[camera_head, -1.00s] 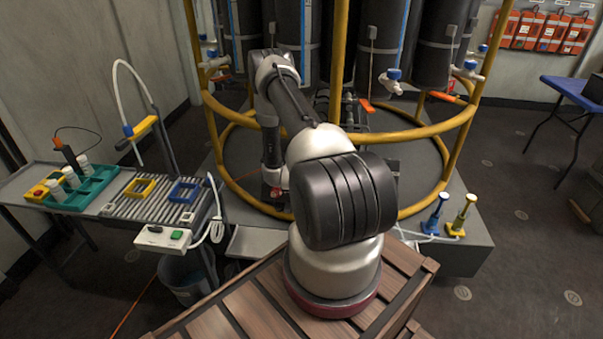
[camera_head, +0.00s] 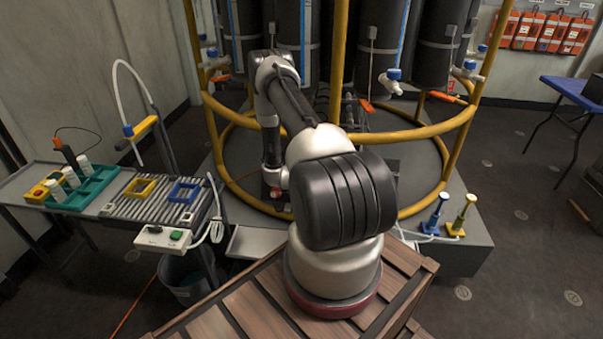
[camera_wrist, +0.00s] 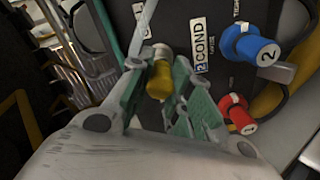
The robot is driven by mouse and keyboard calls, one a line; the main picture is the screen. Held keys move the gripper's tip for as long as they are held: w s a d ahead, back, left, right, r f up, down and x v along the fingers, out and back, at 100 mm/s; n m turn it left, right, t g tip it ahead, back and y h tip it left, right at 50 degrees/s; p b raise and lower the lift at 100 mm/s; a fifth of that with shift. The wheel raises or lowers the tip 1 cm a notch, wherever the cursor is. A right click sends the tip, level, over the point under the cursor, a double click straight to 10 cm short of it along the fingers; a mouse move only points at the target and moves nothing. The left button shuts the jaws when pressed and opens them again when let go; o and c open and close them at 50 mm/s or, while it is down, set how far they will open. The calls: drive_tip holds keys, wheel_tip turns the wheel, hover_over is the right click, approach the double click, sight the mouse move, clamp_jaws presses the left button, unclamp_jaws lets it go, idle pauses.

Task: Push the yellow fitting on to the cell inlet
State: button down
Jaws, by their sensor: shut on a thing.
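My gripper (camera_wrist: 160,76) is in the wrist view, its two green-padded fingers on either side of the yellow fitting (camera_wrist: 158,86). It is shut on the fitting. A pale, ringed collar (camera_wrist: 155,53) sits at the fitting's upper end, close to the fingertips. I cannot tell whether this collar is the cell inlet or part of the fitting, nor how far the two are seated. In the head view my arm reaches into the yellow-railed rig, and the fitting and fingertips are hidden there.
Right of the fingers are a blue knob (camera_wrist: 252,46) marked 2, a red knob (camera_wrist: 238,113) and a "2 COND" label (camera_wrist: 201,43). A pale tube (camera_wrist: 141,30) runs above. The yellow rail (camera_head: 425,133) rings the rig. A side bench (camera_head: 105,215) stands left.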

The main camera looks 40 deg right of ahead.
drive_tip(key=shift+w+d+f, duration=0.25)
drive_tip(key=shift+d+f, duration=0.05)
idle(0.6)
drive_tip(key=c, duration=1.2)
unclamp_jaws()
drive_tip(key=shift+c, duration=0.2)
drive_tip(key=v, duration=1.2)
